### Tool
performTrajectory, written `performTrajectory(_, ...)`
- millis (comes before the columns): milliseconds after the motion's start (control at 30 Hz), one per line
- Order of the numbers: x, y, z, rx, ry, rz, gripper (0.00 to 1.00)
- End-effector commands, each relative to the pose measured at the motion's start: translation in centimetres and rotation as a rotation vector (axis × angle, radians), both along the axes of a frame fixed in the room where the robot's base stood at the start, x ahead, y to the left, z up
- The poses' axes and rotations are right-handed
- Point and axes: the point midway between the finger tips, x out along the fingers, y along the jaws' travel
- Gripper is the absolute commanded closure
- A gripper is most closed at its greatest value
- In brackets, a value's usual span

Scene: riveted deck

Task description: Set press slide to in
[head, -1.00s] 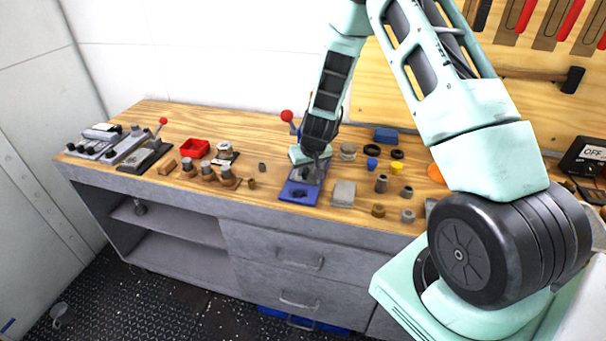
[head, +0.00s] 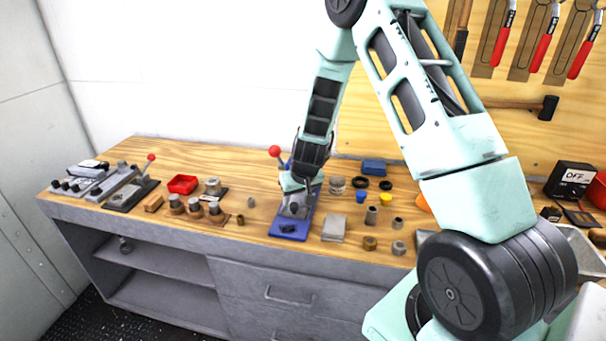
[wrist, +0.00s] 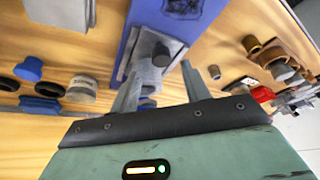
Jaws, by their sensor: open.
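The press has a blue base plate (head: 290,230) on the workbench, which also shows in the wrist view (wrist: 175,22). A grey metal slide (head: 297,206) sits on the plate. In the wrist view the slide (wrist: 145,50) carries a dark round knob (wrist: 160,56). A lever with a red ball (head: 275,151) stands behind the press. My gripper (head: 304,183) is over the back of the press. In the wrist view my gripper (wrist: 159,75) is open, with the knob appearing between its fingertips. I cannot tell whether the fingers touch it.
A grey block (head: 334,228) and several small cylinders and rings lie right of the press. A red tray (head: 183,184) and a second red-knobbed fixture (head: 132,190) stand to the left. A blue box (head: 374,166) is behind.

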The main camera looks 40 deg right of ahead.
Motion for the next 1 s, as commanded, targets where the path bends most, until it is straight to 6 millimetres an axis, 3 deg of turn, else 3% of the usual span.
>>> performTrajectory(600,-4.5,1.2,11.4,-0.001,-0.003,0.002,0.53)
performTrajectory(800,-5.2,1.3,12.9,0.000,-0.001,0.001,0.53)
performTrajectory(1000,-5.3,1.3,13.1,0.001,0.001,0.001,0.53)
